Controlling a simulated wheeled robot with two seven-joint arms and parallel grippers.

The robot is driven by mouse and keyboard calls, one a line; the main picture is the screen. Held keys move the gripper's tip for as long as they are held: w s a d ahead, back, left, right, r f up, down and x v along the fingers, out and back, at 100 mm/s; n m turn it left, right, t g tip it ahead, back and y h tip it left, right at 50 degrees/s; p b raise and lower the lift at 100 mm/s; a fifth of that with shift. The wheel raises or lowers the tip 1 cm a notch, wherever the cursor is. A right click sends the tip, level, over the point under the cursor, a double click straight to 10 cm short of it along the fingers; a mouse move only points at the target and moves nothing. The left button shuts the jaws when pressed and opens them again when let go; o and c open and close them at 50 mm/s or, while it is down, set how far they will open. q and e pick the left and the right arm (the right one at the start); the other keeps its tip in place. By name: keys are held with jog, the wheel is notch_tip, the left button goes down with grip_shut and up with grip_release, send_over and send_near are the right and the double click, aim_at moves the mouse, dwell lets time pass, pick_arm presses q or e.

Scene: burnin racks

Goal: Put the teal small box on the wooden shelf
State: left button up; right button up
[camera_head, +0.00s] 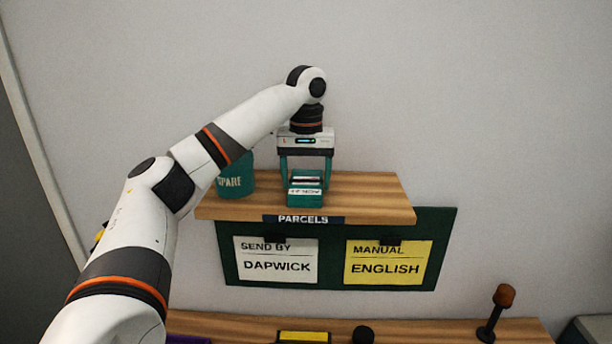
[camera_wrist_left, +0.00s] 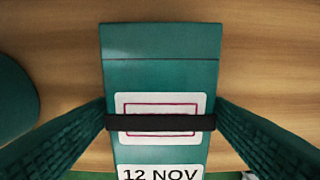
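The teal small box (camera_head: 305,183), with a black band and white labels, one reading "12 NOV", is over the front part of the wooden shelf (camera_head: 375,195). Whether its underside touches the board is hard to tell. My left gripper (camera_head: 306,172) points down from above with a finger on each side of the box. In the left wrist view the fingers (camera_wrist_left: 160,122) meet the sides of the box (camera_wrist_left: 160,75) at the band, so it looks shut on it. The wooden shelf (camera_wrist_left: 265,60) shows beneath. My right gripper is not in view.
A teal "SPARE" pot (camera_head: 235,178) stands on the shelf left of the box. The shelf's right part is clear. Below hangs a green board (camera_head: 332,270) with two signs. A lower wooden surface (camera_head: 240,325) holds a yellow-topped item (camera_head: 303,337) and a brown-knobbed stand (camera_head: 496,312).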

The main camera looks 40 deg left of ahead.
aim_at(306, 181)
pick_arm(q)
jog(key=shift+o, duration=1)
jog(key=shift+r, duration=0.15)
notch_tip(306, 181, up, 12)
dwell(0.5)
